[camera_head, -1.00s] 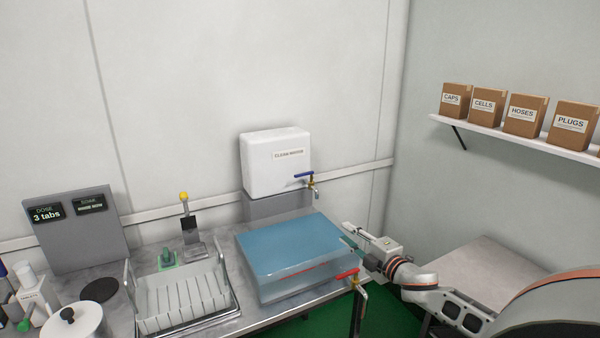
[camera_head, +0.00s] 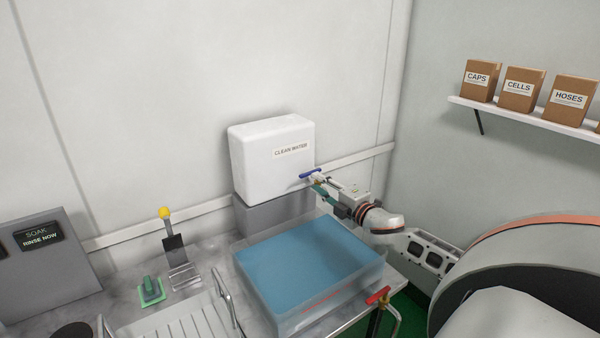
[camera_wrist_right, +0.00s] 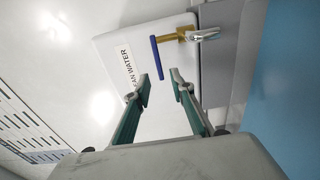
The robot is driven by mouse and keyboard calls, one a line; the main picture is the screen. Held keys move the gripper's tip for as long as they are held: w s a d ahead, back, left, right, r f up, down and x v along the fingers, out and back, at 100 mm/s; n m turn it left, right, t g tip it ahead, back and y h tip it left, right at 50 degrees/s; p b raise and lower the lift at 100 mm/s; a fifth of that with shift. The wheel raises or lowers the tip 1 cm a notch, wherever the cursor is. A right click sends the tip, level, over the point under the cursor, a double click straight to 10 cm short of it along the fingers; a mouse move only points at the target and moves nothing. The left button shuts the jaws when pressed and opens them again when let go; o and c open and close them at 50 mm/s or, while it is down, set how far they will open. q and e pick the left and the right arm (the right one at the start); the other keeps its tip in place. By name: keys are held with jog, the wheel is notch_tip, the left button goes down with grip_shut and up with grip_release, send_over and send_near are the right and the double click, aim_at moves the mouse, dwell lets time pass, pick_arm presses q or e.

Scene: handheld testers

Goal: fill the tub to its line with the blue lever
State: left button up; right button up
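The blue lever (camera_head: 311,174) sits on the brass tap of the white CLEAN WATER tank (camera_head: 262,165). In the right wrist view the blue lever (camera_wrist_right: 160,63) lies across the line of the spout (camera_wrist_right: 204,35). My right gripper (camera_head: 318,189) is beside the lever; in the wrist view its two fingers (camera_wrist_right: 161,88) are apart and empty, with the lever just beyond the tips. The clear tub (camera_head: 290,323) below holds blue water (camera_head: 312,262). A red line (camera_head: 322,299) shows on its front; the exact water level against it is hard to tell. My left gripper is not in view.
A tap with a red lever (camera_head: 378,295) stands at the tub's front right corner. A white rack (camera_head: 185,325), a yellow-knobbed stand (camera_head: 172,240) and a grey display panel (camera_head: 35,260) are left of the tub. A shelf (camera_head: 530,122) with boxes is at right.

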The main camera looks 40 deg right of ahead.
aim_at(306, 173)
jog(key=shift+w+r, duration=0.15)
jog(key=shift+w, duration=0.15)
jog(key=shift+w+d, duration=0.15)
jog(key=shift+w, duration=1.45)
jog(key=shift+w+d, duration=0.1)
jog(key=shift+w, duration=1.5)
grip_shut()
